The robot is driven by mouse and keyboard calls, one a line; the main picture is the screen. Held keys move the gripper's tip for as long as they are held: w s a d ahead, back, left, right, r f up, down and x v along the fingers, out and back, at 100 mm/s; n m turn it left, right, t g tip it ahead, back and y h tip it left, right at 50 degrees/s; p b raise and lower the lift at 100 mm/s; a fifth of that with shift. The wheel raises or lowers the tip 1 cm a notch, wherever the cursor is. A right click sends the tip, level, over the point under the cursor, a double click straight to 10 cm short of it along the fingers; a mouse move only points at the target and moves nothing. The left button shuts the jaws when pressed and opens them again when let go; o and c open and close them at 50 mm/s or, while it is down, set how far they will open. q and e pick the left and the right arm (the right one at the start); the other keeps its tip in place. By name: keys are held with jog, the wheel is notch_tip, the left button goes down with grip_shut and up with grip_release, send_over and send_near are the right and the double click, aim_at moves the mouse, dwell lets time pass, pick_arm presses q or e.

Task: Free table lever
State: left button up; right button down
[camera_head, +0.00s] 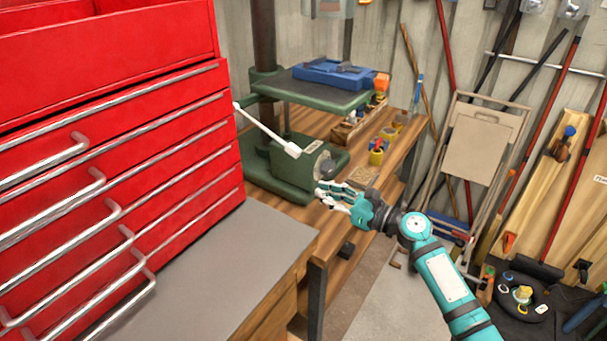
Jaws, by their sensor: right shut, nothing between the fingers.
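The table lever (264,128) is a pale rod with a white end knob, slanting down to the right across the front of the green drill press. The press has a dark green table (312,90) on its column and a green base (285,168) on the wooden workbench. A blue vise (333,73) sits on the press table. My right gripper (322,194) is shut and empty, just to the right of and below the lever's knob, in front of the press base. It looks apart from the lever. My left gripper is not in view.
A red tool chest (120,150) with metal handles stands close at the left on a grey-topped cabinet (215,270). Small jars and a wooden box (347,131) stand on the workbench (395,150). A folded chair (485,145) and long-handled tools lean at the right. Floor shows below my right arm.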

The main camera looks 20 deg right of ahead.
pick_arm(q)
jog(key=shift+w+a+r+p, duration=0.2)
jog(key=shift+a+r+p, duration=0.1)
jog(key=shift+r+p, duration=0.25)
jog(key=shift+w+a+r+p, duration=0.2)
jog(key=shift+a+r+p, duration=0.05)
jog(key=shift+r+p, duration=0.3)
pick_arm(e)
jog(key=w+a+r, duration=0.4)
jog(key=w+a, duration=0.1)
jog(key=w, duration=0.1)
jog(key=shift+w, duration=0.3)
jog(key=shift+a, duration=0.1)
